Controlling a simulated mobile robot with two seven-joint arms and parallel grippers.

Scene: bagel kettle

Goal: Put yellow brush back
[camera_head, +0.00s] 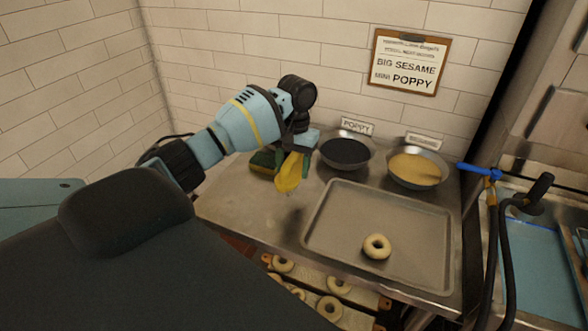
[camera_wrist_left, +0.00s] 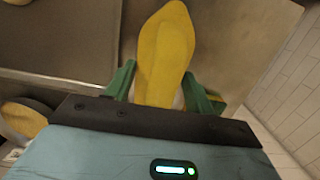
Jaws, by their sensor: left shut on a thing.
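The yellow brush (camera_head: 289,172) is in my left gripper (camera_head: 297,150), with its broad yellow end hanging down above the left part of the steel counter. In the left wrist view the brush (camera_wrist_left: 166,50) lies between the two green fingers of the left gripper (camera_wrist_left: 160,88), its rounded end pointing away from the wrist. The part of the brush nearest the palm is hidden by the gripper. My right gripper is not in view.
A steel tray (camera_head: 330,215) with one bagel (camera_head: 376,246) lies right of the brush. A dark-filled bowl (camera_head: 346,152) and a tan-filled bowl (camera_head: 417,169) stand behind it. Bagels lie below the counter's front edge. A sink with hoses (camera_head: 490,225) is at right. The counter's left front is clear.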

